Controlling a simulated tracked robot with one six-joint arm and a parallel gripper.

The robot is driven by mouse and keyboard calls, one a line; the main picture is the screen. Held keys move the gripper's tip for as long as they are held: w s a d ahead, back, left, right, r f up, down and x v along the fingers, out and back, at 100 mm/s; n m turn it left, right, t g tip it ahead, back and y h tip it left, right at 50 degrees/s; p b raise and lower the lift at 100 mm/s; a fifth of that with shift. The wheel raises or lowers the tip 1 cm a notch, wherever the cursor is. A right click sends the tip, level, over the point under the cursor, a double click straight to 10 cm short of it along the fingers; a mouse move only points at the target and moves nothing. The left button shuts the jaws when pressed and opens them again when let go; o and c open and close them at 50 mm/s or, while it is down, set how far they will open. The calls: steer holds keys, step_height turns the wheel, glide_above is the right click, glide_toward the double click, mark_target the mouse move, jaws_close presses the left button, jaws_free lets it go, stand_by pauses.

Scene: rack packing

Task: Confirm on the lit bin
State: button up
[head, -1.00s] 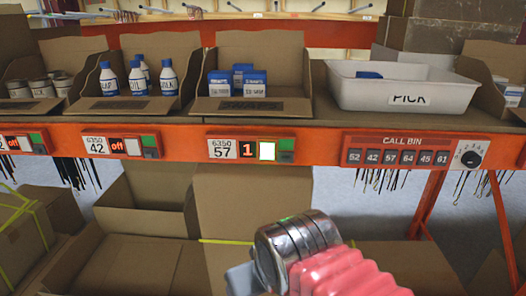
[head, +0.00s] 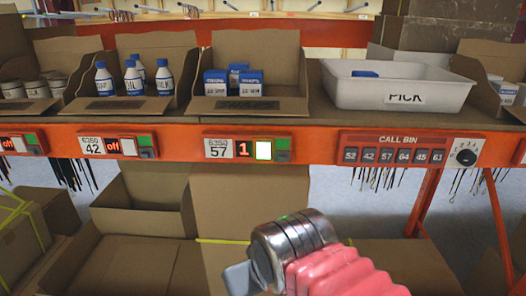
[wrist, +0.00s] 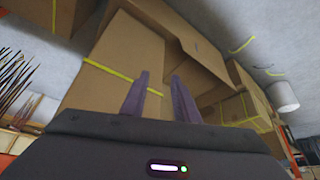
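The lit bin is bin 57, a cardboard bin (head: 248,110) on the shelf with blue-and-white boxes (head: 232,82) in it. On the orange rail below, its label (head: 219,148) reads 6350 57. Beside it a red display (head: 244,149) shows 1, and a square button (head: 264,150) glows white. A green-and-grey piece (head: 283,148) sits to its right. My gripper (head: 240,278) is below the rail, apart from the button, and its tips are poorly seen in the head view. In the wrist view its two fingers (wrist: 159,78) stand apart with nothing between them.
Bin 42's display (head: 113,147) reads off. A white PICK tray (head: 395,92) holding a blue item (head: 365,74) stands on the shelf. A CALL BIN panel (head: 410,152) with a knob is at right. Cardboard boxes (wrist: 125,60) lie below and ahead of my gripper.

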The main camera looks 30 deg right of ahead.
jaws_close()
stand_by(1.0)
